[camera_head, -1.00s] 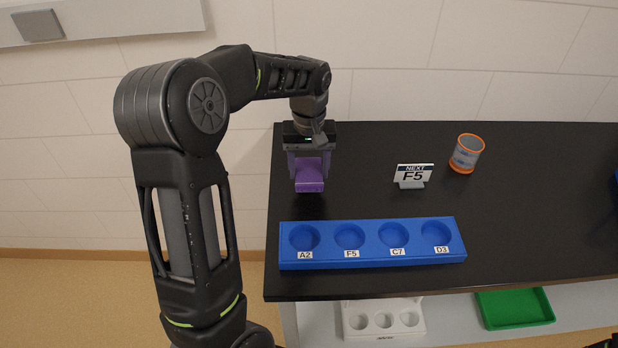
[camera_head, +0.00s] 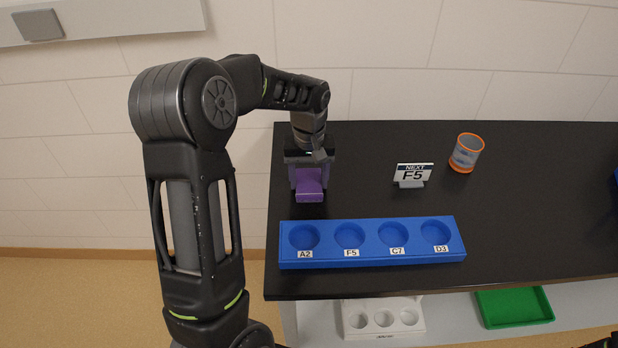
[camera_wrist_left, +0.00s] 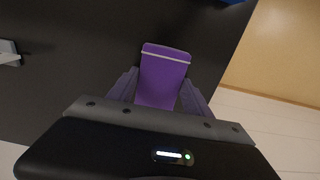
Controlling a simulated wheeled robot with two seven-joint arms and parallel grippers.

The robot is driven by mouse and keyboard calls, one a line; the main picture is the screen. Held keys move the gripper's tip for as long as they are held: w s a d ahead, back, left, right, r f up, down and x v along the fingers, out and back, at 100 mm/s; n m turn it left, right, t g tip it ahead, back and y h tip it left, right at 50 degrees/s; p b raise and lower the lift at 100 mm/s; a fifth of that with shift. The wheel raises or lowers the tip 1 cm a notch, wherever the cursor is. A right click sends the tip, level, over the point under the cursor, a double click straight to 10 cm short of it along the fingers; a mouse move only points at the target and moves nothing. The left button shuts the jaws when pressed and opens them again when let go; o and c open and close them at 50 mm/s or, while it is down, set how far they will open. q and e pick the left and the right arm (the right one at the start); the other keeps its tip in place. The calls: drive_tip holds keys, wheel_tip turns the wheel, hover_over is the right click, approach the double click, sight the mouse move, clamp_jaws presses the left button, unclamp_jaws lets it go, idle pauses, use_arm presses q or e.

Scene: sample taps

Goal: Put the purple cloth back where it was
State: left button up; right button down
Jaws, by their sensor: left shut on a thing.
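The purple cloth (camera_head: 309,183) is a small folded block at the left end of the black table, behind the blue rack. My left gripper (camera_head: 308,173) points down and is shut on it. In the left wrist view the purple cloth (camera_wrist_left: 162,75), with a pale stripe near one end, sits between the two fingers of my left gripper (camera_wrist_left: 158,97). I cannot tell whether its underside touches the table.
The blue rack (camera_head: 373,260) has several empty round wells, labelled A2, F5, C7 and D3. A sign reading NEXT F5 (camera_head: 413,174) and an orange-rimmed jar (camera_head: 466,153) stand to the right. A white rack (camera_head: 412,325) and a green tray (camera_head: 515,307) are below the tabletop.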

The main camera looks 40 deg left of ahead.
sight(309, 182)
use_arm(q)
drive_tip(key=o, duration=1.3)
wheel_tip(309, 182, up, 12)
drive_tip(key=shift+r, duration=0.15)
